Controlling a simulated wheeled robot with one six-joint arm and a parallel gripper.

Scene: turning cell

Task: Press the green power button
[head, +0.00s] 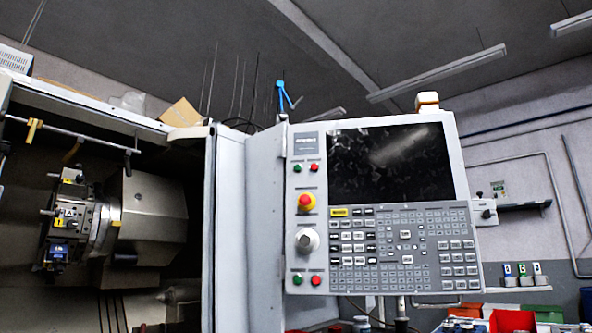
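The control panel (461,163) of the machine stands upright in the middle of the head view, with a dark screen (390,163) and a grey keypad (430,240). Its left strip carries two green buttons. The upper green button (295,169) is left of a red button (314,168). The lower green button (297,279) is left of another red button (316,280). No readable label shows which one is the power button. My gripper is not in view.
The lathe's open work area (130,290) with its tool turret (72,218) is at the left, bordered by a grey upright panel (265,225). Coloured bins (513,320) and small items stand low at the right. The panel's front face is unobstructed.

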